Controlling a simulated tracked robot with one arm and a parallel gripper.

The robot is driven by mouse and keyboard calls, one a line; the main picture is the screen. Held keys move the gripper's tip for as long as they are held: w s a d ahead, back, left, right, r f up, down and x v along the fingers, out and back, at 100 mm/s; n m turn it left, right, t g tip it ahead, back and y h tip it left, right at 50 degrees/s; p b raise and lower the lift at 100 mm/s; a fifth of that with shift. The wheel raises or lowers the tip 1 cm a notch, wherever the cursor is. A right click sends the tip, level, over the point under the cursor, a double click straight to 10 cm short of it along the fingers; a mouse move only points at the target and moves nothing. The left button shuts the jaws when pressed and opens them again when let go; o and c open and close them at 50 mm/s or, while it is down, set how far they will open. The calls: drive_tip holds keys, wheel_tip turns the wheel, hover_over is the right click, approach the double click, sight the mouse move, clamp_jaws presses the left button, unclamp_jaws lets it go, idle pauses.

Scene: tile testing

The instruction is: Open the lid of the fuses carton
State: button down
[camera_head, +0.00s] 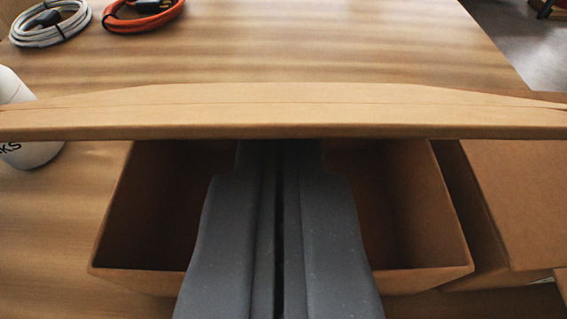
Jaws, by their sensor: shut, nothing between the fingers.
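A brown carton (420,215) stands open below me, its inside showing on both sides of my gripper. Its lid (300,118) is raised and seen nearly edge-on, as a wide band across the view behind the box opening. My gripper (280,150) is shut and empty. It reaches over the open box, and its tips pass out of sight under the lid's near edge, so I cannot tell whether they touch the lid. The part of the carton behind the gripper is hidden. No label reading fuses shows.
A second brown carton (525,195) stands close on the right. A white rounded container (30,150) is at the left edge. A white cable coil (48,22) and an orange one (143,14) lie at the back left.

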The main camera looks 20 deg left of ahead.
sight(281, 107)
drive_tip(key=shift+r, duration=0.1)
idle(0.3)
drive_tip(key=shift+w+a+r+p, duration=0.1)
drive_tip(key=shift+w+r+p, duration=0.1)
drive_tip(key=shift+w+r, duration=0.35)
drive_tip(key=shift+w+a+r+p, duration=0.1)
drive_tip(key=shift+w+r+p, duration=0.2)
drive_tip(key=shift+r, duration=0.35)
drive_tip(key=shift+w, duration=0.15)
drive_tip(key=shift+w+a+r+p, duration=0.15)
drive_tip(key=shift+w+r, duration=0.35)
drive_tip(key=shift+r, duration=0.05)
drive_tip(key=shift+w+a+r+p, duration=0.15)
drive_tip(key=shift+w+r, duration=0.3)
drive_tip(key=shift+r, duration=0.05)
